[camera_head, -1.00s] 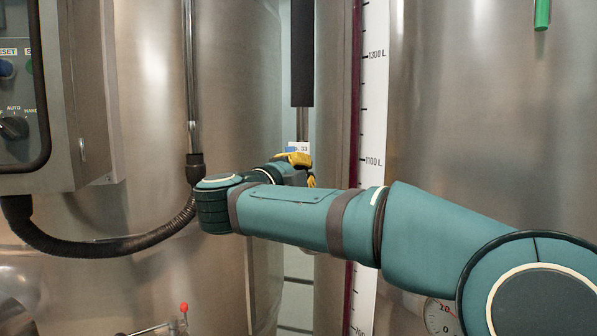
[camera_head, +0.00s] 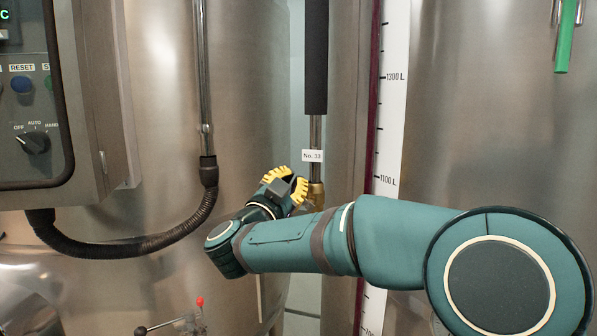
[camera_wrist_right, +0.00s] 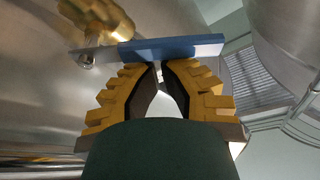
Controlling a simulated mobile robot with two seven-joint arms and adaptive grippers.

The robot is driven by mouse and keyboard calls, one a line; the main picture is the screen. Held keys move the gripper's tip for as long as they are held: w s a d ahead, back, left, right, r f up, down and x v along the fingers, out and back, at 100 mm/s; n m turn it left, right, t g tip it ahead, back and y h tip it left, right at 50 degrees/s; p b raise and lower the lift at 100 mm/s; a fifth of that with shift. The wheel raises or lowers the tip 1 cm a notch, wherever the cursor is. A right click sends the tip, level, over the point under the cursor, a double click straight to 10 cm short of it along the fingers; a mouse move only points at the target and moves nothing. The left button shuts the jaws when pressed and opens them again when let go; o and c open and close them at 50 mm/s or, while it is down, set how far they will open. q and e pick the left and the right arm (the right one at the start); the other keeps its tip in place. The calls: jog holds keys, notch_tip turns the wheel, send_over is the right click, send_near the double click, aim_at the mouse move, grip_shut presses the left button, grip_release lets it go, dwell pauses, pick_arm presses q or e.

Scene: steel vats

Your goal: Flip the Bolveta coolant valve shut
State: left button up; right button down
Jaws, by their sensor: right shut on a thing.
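A brass valve (camera_head: 316,193) sits on the vertical pipe below a white tag reading "No. 33". The name Bolveta is not readable anywhere. My right gripper (camera_head: 287,183), with yellow fingers, is just left of the valve in the head view. In the right wrist view, the brass valve body (camera_wrist_right: 100,20) is at the upper left, and its flat blue handle (camera_wrist_right: 170,47) extends to the right. My right gripper (camera_wrist_right: 160,72) is shut on the blue handle at its fingertips. The head view does not show the handle. My left gripper is out of view.
A control box (camera_head: 85,100) with knobs hangs at the left, with a black hose (camera_head: 120,247) below it. Steel vats (camera_head: 490,110) stand on both sides. A level scale (camera_head: 393,100) is right of the pipe.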

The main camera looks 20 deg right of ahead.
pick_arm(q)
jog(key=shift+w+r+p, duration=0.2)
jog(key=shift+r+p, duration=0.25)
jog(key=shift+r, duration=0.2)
pick_arm(e)
jog(key=n, duration=0.2)
jog(key=w+a+f+n+t+y, duration=0.1)
jog(key=n, duration=0.1)
jog(key=f+n+t+y, duration=0.1)
jog(key=n, duration=0.1)
jog(key=shift+w+a+f+n, duration=0.15)
jog(key=shift+a+f+n, duration=0.1)
jog(key=shift+a+n, duration=0.15)
